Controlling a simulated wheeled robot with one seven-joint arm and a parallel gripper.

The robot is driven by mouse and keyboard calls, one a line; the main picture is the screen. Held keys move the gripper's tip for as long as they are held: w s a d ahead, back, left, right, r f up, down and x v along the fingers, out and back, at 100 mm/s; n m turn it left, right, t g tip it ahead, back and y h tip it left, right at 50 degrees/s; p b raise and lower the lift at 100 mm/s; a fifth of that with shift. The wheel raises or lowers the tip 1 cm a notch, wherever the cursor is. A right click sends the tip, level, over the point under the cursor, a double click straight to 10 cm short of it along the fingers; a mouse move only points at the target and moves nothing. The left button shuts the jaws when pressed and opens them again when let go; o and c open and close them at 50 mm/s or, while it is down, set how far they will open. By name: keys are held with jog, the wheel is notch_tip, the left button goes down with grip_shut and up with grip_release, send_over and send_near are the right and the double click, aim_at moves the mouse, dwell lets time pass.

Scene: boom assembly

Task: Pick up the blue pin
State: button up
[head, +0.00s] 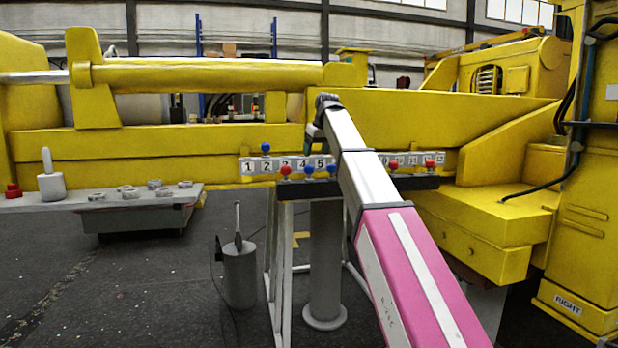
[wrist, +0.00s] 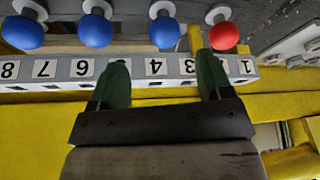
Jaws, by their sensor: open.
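Several pins with round blue or red heads are in view. In the wrist view, one blue pin (wrist: 164,31) lies beyond my fingertips, about in line with the gap between them. Two more blue pins (wrist: 96,30) (wrist: 23,33) are to its left and a red pin (wrist: 223,36) to its right. My gripper (wrist: 160,75) is open, its two dark green fingers apart with nothing between them. In the head view, a blue pin (head: 266,147) stands above the number rail near 2, and others (head: 308,170) are in a lower row. My arm hides part of the row and most of my gripper.
The numbered white rail (head: 262,166) runs along the yellow boom (head: 210,75). A grey table (head: 95,200) at left holds several grey rings, a white-grey peg piece (head: 50,182) and red pieces (head: 13,191). A grey cylinder (head: 239,275) stands on the floor.

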aim_at(308, 172)
jog(key=x, duration=0.5)
jog(key=shift+w+a, duration=0.25)
jog(key=shift+w, duration=0.15)
jog(key=shift+a+x, duration=0.15)
jog(key=shift+x, duration=1.15)
jog(key=shift+a+x, duration=0.15)
jog(key=shift+x, duration=1.15)
jog(key=shift+r, duration=0.1)
jog(key=c, duration=1.1)
